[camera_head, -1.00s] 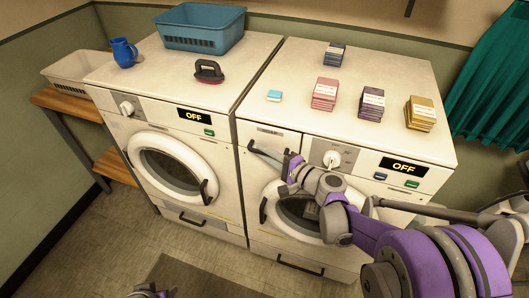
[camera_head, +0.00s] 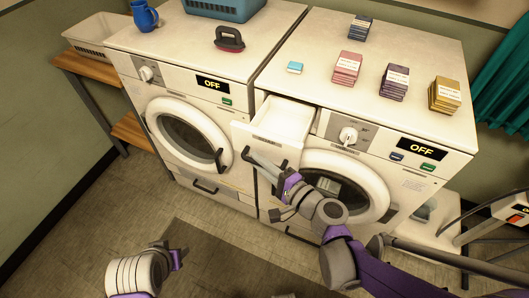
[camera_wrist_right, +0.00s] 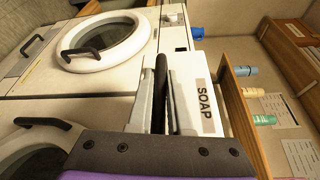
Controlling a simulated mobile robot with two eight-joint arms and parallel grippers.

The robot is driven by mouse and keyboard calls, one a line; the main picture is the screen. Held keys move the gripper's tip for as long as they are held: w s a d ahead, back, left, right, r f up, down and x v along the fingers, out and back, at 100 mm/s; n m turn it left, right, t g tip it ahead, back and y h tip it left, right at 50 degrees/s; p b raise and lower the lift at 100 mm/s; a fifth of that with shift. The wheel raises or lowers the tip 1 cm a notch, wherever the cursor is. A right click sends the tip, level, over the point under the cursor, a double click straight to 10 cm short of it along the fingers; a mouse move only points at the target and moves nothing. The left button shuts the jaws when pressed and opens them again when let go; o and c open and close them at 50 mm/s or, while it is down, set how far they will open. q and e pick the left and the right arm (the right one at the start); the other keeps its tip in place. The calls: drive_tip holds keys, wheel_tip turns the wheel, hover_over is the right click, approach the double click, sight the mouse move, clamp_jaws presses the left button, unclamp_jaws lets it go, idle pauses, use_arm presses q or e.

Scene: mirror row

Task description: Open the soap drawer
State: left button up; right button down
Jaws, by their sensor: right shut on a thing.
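The soap drawer (camera_head: 283,118) is pulled out of the upper left of the right washing machine (camera_head: 415,135), and its white hollow inside shows from above. My right gripper (camera_head: 265,167) is shut on the dark bar handle at the drawer's front. In the right wrist view the drawer front (camera_wrist_right: 206,104) carries the label SOAP, and the dark handle (camera_wrist_right: 160,75) lies between my two fingers. Part of my left arm shows at the bottom left of the head view, with a purple end near the floor; its fingers are not clear.
The left washing machine (camera_head: 150,105) stands close beside. On top are a blue basket (camera_head: 220,8), a blue jug (camera_head: 144,15), a black-and-red brush (camera_head: 229,40), a light-blue bar (camera_head: 295,67) and several stacked boxes (camera_head: 347,67). Both round doors are shut. Floor in front is open.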

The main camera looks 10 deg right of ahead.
drive_tip(key=c, duration=0.8)
unclamp_jaws()
drive_tip(key=shift+c, duration=0.2)
drive_tip(key=f+v, duration=0.1)
drive_tip(key=v, duration=0.9)
drive_tip(key=shift+s+d+r+p, duration=0.25)
drive_tip(key=shift+s+r+p, duration=0.1)
drive_tip(key=shift+r, duration=0.15)
